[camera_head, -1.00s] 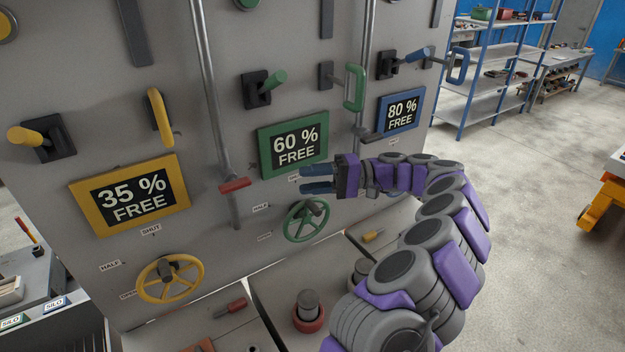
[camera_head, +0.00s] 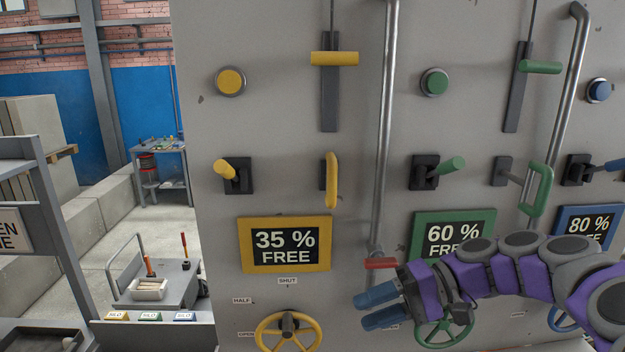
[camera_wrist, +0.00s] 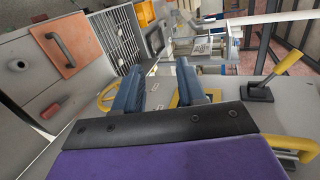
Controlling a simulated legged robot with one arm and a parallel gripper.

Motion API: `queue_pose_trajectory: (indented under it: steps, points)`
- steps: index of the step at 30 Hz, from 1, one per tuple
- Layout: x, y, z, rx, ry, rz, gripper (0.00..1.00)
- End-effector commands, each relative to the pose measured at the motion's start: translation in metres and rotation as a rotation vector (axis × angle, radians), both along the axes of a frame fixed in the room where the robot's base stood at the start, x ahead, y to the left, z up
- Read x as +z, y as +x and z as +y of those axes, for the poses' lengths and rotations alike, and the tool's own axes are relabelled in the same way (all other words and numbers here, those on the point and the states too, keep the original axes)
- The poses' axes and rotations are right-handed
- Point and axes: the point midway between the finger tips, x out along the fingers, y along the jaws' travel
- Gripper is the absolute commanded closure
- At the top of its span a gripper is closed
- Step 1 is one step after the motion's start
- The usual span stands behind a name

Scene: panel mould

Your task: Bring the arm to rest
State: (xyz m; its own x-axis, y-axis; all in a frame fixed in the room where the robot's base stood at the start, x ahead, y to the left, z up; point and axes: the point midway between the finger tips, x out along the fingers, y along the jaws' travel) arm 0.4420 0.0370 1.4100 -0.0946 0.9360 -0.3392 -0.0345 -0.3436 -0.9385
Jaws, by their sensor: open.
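My gripper (camera_head: 380,306) is at the lower middle of the head view, its two blue fingers apart and pointing left, with nothing between them. It hangs in front of the grey panel (camera_head: 290,115), left of and partly over the green handwheel (camera_head: 432,336). My purple and grey arm reaches in from the right and covers part of the green 60 % sign (camera_head: 440,232). In the wrist view, the open fingers (camera_wrist: 165,85) show empty, with a yellow handwheel (camera_wrist: 106,97) beyond the left finger.
The panel carries a yellow 35 % sign (camera_head: 285,244), a yellow handwheel (camera_head: 288,330), a yellow lever (camera_head: 225,170) and a green handle (camera_head: 541,190). A metal pipe (camera_head: 388,130) with a red lever (camera_head: 381,263) stands near my gripper. A grey cart (camera_head: 165,280) is at left.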

Motion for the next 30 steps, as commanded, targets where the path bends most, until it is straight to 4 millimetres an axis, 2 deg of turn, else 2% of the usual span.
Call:
queue_pose_trajectory:
  steps: [1, 5, 8, 11, 14, 17, 21, 24, 30]
  points:
    - [-0.009, -0.018, 0.018, 0.038, -0.063, 0.001, 0.60]
    - [-0.035, -0.064, 0.050, 0.110, -0.235, 0.014, 0.60]
    - [-0.060, -0.099, 0.063, 0.147, -0.376, 0.020, 0.60]
    - [-0.089, -0.131, 0.065, 0.167, -0.523, 0.021, 0.60]
    - [-0.119, -0.163, 0.059, 0.176, -0.670, 0.024, 0.60]
    - [-0.150, -0.192, 0.044, 0.167, -0.817, 0.023, 0.60]
    - [-0.186, -0.227, 0.014, 0.134, -1.005, 0.022, 0.60]
    - [-0.206, -0.248, -0.007, 0.109, -1.107, 0.031, 0.60]
    - [-0.224, -0.268, -0.033, 0.073, -1.211, 0.035, 0.60]
